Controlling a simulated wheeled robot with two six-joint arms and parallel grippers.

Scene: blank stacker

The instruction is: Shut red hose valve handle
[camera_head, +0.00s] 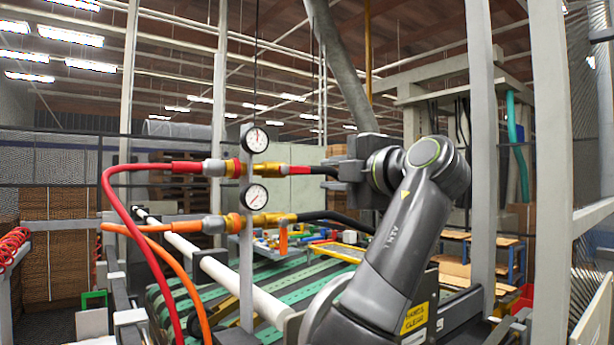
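The red hose (131,213) rises in a loop from the bottom and joins a horizontal fitting line. A valve fitting in red and yellow (236,168) sits on this line beside the upper gauge.
An orange hose (182,275) feeds a lower fitting line with its own yellow valve (236,222). Two round gauges (258,139) (255,197) stand on a grey post (246,275). A green-striped conveyor (285,278) lies behind. A grey upright (483,130) stands right of my arm.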

